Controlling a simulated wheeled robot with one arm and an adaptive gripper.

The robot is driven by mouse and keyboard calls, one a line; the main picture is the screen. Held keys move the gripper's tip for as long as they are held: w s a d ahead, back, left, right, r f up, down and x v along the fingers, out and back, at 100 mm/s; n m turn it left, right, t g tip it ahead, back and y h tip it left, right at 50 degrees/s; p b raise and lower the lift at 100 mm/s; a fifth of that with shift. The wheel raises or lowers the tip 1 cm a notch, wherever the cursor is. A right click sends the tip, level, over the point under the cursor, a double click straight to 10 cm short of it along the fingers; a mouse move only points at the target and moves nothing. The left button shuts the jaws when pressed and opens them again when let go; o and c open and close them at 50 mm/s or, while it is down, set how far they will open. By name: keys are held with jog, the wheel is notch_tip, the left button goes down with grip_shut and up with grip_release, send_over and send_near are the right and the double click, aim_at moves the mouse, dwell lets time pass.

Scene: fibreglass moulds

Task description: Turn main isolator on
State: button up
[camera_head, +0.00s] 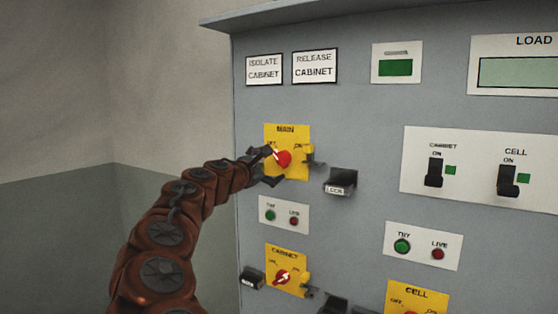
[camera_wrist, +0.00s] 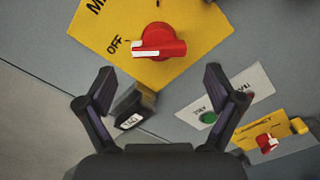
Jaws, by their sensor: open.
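The main isolator (camera_head: 301,171) is a yellow plate marked MAIN with a red rotary knob (camera_head: 284,159). In the wrist view the knob (camera_wrist: 160,42) has a white mark on its handle pointing left at the word OFF on the plate (camera_wrist: 206,38). My gripper (camera_head: 270,167) is at the plate's left side, its fingers close to the knob. In the wrist view my gripper (camera_wrist: 160,76) has its fingers spread and empty, with the knob beyond the tips. Whether a finger touches the knob cannot be told.
A black LOCK block (camera_head: 339,183) juts out right of the main plate. A small TRY and LIVE lamp plate (camera_head: 284,215) and the yellow CABINET isolator (camera_head: 284,258) are below. A black labelled block (camera_wrist: 132,106) shows between my fingers. Free room lies left of the cabinet.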

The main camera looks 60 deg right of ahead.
aim_at(279, 161)
jog(key=shift+w+d+p, duration=0.2)
jog(key=shift+d+p, duration=0.65)
jog(key=shift+d, duration=2.1)
jog(key=c, duration=1.2)
